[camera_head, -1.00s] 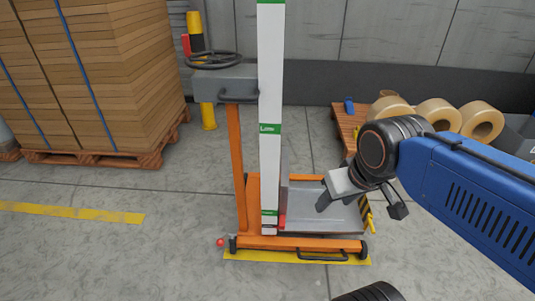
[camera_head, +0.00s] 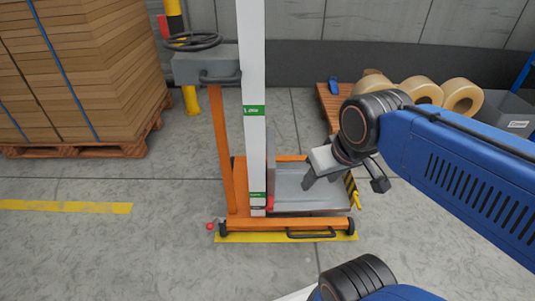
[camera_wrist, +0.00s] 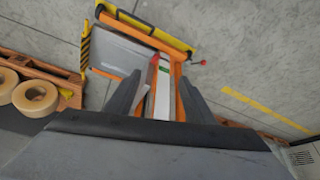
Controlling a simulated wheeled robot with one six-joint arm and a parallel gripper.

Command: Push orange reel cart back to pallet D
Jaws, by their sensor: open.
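The orange reel cart (camera_head: 285,225) stands upright on the floor in the middle of the head view. It has a tall white mast, a grey box with a black handwheel (camera_head: 192,41), and a grey platform low down. A yellow floor strip runs under its front edge. My gripper (camera_head: 312,177) is open and empty, seen over the right part of the platform. In the wrist view its two dark fingers (camera_wrist: 160,98) frame the cart's white mast (camera_wrist: 163,90); I cannot tell any contact. No pallet label D is legible.
A pallet of stacked brown cardboard (camera_head: 80,70) stands at the left. Tan rolls (camera_head: 418,90) lie on a wooden pallet at the back right, beside a grey bin (camera_head: 500,120). A yellow-black post (camera_head: 190,98) stands behind the cart. The floor in front is clear.

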